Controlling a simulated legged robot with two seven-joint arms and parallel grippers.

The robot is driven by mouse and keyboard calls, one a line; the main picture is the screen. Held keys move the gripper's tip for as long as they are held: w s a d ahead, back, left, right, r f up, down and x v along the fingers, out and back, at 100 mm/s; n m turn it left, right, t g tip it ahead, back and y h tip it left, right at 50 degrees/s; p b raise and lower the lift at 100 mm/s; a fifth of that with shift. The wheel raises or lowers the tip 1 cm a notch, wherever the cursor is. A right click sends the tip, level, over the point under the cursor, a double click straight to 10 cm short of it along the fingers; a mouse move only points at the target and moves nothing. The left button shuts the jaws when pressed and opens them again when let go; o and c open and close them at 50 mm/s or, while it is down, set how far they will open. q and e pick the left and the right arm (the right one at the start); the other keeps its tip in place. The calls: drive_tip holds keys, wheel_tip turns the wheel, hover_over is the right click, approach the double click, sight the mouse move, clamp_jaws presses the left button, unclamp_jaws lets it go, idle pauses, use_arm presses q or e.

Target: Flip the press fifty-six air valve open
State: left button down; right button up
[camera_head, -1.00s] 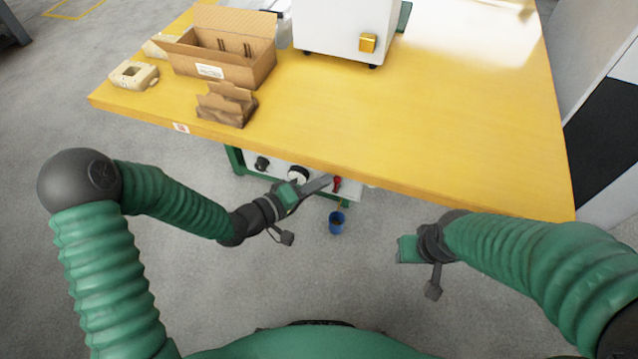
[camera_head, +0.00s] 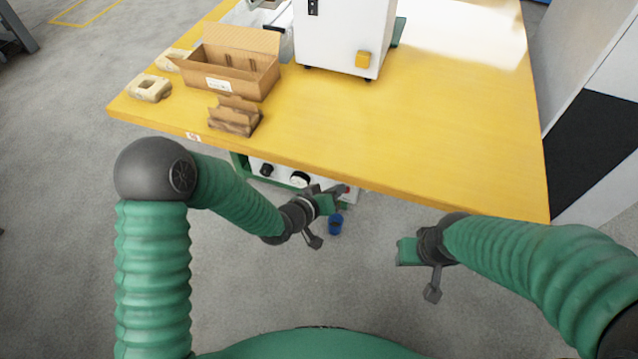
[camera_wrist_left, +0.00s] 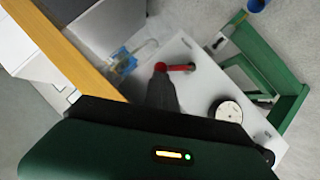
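The air valve's red handle (camera_wrist_left: 181,67) shows in the left wrist view on a white panel under the table. In the head view only a small red bit (camera_head: 347,188) of it shows beside my left gripper (camera_head: 338,191). In the left wrist view my left gripper's dark fingers (camera_wrist_left: 160,70) look shut together, with nothing between them. Their tip overlaps the left end of the red handle; I cannot tell if they touch. My right gripper (camera_head: 402,251) hangs apart, in front of the table; its fingers do not show clearly.
The white panel (camera_wrist_left: 198,85) also bears a round gauge (camera_wrist_left: 227,110) and sits by a green frame (camera_wrist_left: 268,62). A blue cup (camera_head: 335,225) stands on the floor nearby. The yellow table edge (camera_head: 420,195) overhangs the panel. Cardboard boxes (camera_head: 228,70) and a white machine (camera_head: 340,45) stand on top.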

use_arm(q)
drive_tip(key=shift+s+d+f+m+y, duration=0.2)
drive_tip(key=shift+d+m+y, duration=0.35)
drive_tip(key=shift+d+y, duration=0.05)
drive_tip(key=shift+s+d+f+m+y, duration=0.15)
drive_tip(key=shift+d+m+y, duration=0.4)
drive_tip(key=shift+y, duration=0.05)
drive_tip(key=shift+s+d+f+m+t+y+p, duration=0.2)
drive_tip(key=shift+d+f+m+t+y+p, duration=0.35)
drive_tip(key=shift+y, duration=0.25)
drive_tip(key=shift+d+f, duration=0.15)
drive_tip(key=shift+f, duration=0.1)
drive_tip(key=shift+d+f, duration=0.15)
drive_tip(key=shift+f, duration=0.2)
drive_tip(key=shift+s+d+f, duration=0.1)
drive_tip(key=shift+s+f, duration=0.05)
drive_tip(key=p+v, duration=0.2)
drive_tip(key=v, duration=0.5)
drive_tip(key=shift+s, duration=0.15)
